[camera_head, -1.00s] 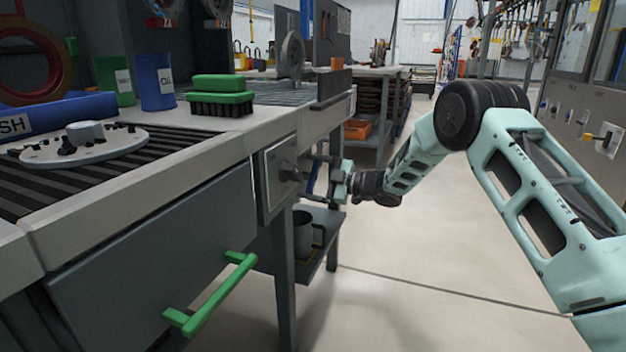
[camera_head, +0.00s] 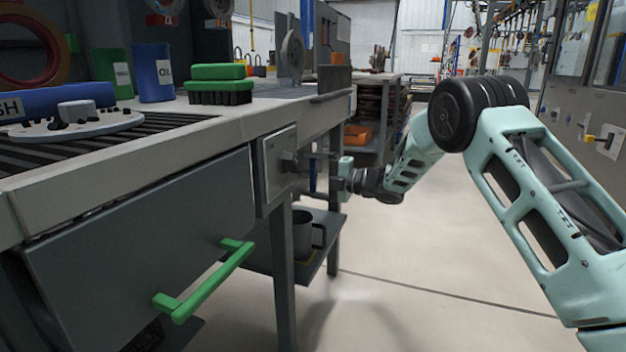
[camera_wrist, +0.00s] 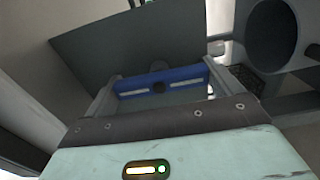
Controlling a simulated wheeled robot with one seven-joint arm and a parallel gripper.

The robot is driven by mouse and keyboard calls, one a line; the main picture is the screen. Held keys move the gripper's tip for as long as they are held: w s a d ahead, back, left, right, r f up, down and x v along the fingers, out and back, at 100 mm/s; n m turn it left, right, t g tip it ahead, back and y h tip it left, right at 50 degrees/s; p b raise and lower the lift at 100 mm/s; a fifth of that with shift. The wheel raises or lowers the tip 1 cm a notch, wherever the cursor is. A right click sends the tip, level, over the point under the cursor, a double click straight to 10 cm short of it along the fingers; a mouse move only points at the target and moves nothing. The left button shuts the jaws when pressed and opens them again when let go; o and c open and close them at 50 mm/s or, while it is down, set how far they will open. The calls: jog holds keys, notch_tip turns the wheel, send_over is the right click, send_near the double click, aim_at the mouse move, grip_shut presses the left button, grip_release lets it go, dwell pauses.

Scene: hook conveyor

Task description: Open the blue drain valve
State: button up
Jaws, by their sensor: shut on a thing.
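The blue drain valve handle (camera_wrist: 148,80) is a bar with pale strips and a dark centre. In the wrist view it spans between the two fingers of my gripper (camera_wrist: 160,84), which is shut on it. A grey panel is behind the handle. In the head view my gripper (camera_head: 325,166) is at the grey plate (camera_head: 275,170) on the bench front, beside a dark stem (camera_head: 291,162). The fingers and handle are small and partly hidden there, so the handle's angle is unclear.
A grey drawer (camera_head: 140,240) with a green handle (camera_head: 205,285) is left of the plate. A dark mug (camera_head: 302,236) stands on the low shelf below. A green brush (camera_head: 220,85) and blue can (camera_head: 152,72) stand on the bench. The floor at right is open.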

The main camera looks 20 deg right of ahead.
jog(key=shift+f, duration=0.1)
dwell(0.5)
jog(key=o, duration=0.7)
jog(key=shift+s+d, duration=0.1)
jog(key=shift+d, duration=0.05)
jog(key=shift+s+d, duration=0.15)
jog(key=shift+d, duration=0.15)
jog(key=p+v, duration=0.5)
jog(key=v, duration=1.1)
jog(key=shift+s+d+p, duration=0.2)
jog(key=shift+s+p, duration=0.05)
jog(key=shift+p, duration=0.1)
